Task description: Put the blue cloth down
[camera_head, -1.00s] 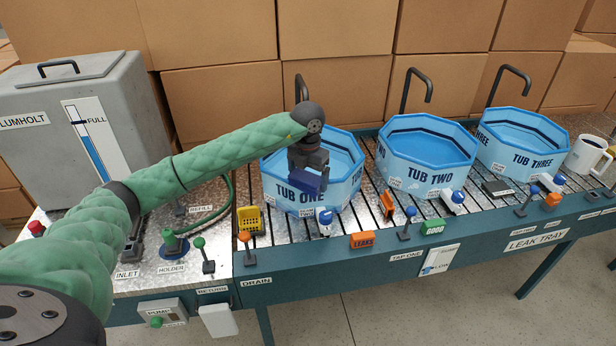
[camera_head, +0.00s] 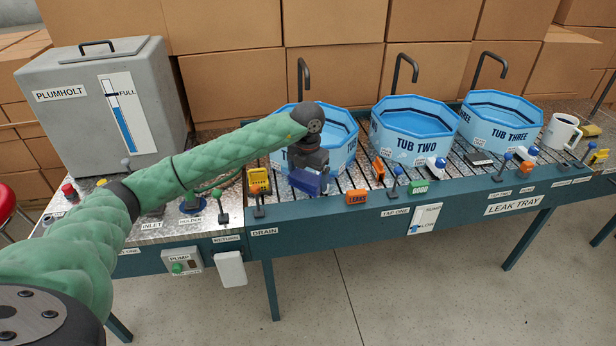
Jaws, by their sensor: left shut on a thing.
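My left gripper (camera_head: 309,167) reaches in from the left on its green-sleeved arm and points down. It is shut on the blue cloth (camera_head: 309,183), a small dark blue folded piece. The cloth hangs in front of tub one (camera_head: 343,157), over the front part of the slatted leak tray (camera_head: 430,182). I cannot tell whether the cloth touches the tray. The gripper and arm hide much of tub one and its label. My right gripper is not in view.
Tub two (camera_head: 412,150) and tub three (camera_head: 505,140) stand to the right, with a white mug (camera_head: 562,131) beyond. An orange LEAKS block (camera_head: 357,196), a green block (camera_head: 418,187) and several levers line the tray's front. A yellow block (camera_head: 258,180) is left of the gripper.

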